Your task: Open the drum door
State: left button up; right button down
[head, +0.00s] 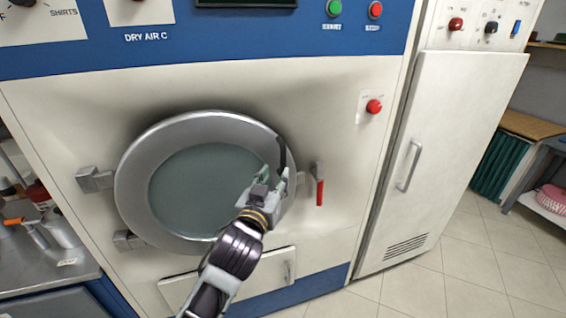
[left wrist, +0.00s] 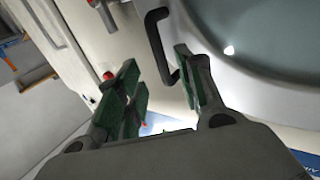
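The round drum door (head: 133,190) is a grey metal ring with a greenish glass, and it looks shut against the white machine front. Its dark handle (head: 282,153) stands on the ring's right side; in the left wrist view it is a black bent bar (left wrist: 154,32). My left gripper (head: 268,174) is in front of the door's right rim, just below the handle. In the left wrist view its green-padded fingers (left wrist: 157,68) are apart, with the bar's lower end between them, close to the right finger. Contact cannot be told. My right gripper is not in view.
Hinge blocks (head: 95,179) stick out left of the door. A red-handled lever (head: 319,187) and a red knob (head: 374,106) are on the panel to the right. A lower hatch (head: 275,273) sits below. A tall white cabinet door (head: 455,130) stands right, with open tiled floor beyond.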

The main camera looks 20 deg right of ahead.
aim_at(282, 164)
pick_arm(q)
jog(key=shift+p+x, duration=0.35)
jog(key=shift+x, duration=3.95)
grip_shut()
